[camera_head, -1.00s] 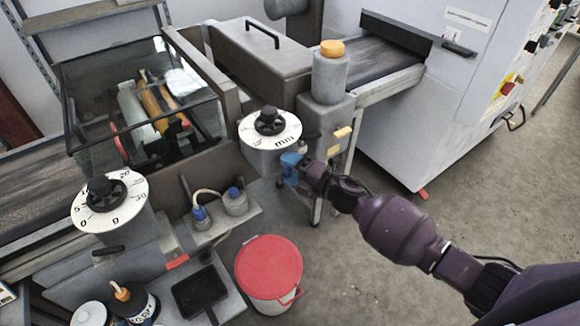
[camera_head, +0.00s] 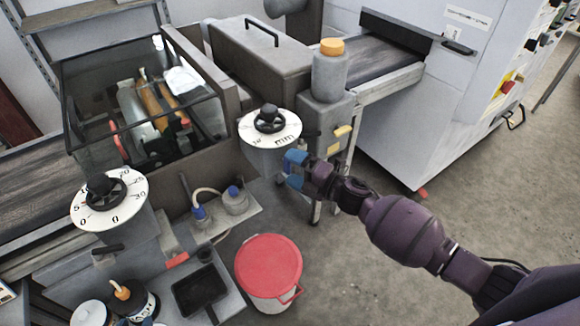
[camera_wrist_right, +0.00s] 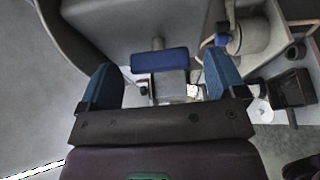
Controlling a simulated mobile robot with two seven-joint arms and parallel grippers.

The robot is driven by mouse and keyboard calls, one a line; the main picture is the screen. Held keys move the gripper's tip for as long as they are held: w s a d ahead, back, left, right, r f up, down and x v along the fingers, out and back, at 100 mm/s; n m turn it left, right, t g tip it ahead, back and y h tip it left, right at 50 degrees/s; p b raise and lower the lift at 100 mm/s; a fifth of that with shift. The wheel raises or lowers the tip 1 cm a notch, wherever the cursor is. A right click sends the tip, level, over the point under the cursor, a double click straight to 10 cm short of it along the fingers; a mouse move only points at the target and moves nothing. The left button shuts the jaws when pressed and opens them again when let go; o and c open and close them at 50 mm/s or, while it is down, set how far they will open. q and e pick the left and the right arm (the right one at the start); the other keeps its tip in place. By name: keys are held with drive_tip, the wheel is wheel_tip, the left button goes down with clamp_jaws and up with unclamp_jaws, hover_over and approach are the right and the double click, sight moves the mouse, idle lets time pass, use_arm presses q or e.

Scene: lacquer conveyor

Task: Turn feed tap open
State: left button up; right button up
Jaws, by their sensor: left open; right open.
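In the right wrist view a blue bar handle (camera_wrist_right: 160,61) on a short grey stem, seemingly the feed tap, lies just beyond and between my fingertips. My right gripper (camera_head: 293,170) is open beside the grey column under the rear white dial. It also shows in the right wrist view (camera_wrist_right: 163,84), with its two blue fingers spread and apart from the handle. In the head view I cannot clearly make out the handle near the gripper.
The rear dial (camera_head: 269,126) and front dial (camera_head: 108,200) have black knobs. A red-lidded bucket (camera_head: 268,262) stands below. Floor at the right is free.

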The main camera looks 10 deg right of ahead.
drive_tip(key=b+v, duration=0.1)
drive_tip(key=v, duration=0.8)
drive_tip(key=shift+d, duration=0.1)
drive_tip(key=s+d+f+m+h, duration=0.2)
drive_tip(key=s+f+m+h, duration=0.2)
drive_tip(key=s+m, duration=0.2)
drive_tip(key=s+d+f+m+h, duration=0.3)
drive_tip(key=s+m, duration=0.4)
drive_tip(key=m, duration=0.4)
drive_tip(key=s+d+f+m+g+h, duration=0.1)
drive_tip(key=s+d+f+m+h, duration=0.1)
drive_tip(key=s+f+m+h, duration=0.3)
drive_tip(key=s+m+h, duration=0.1)
drive_tip(key=s+m, duration=0.1)
drive_tip(key=m, duration=0.2)
drive_tip(key=shift+d+f, duration=0.25)
drive_tip(key=shift+d, duration=0.1)
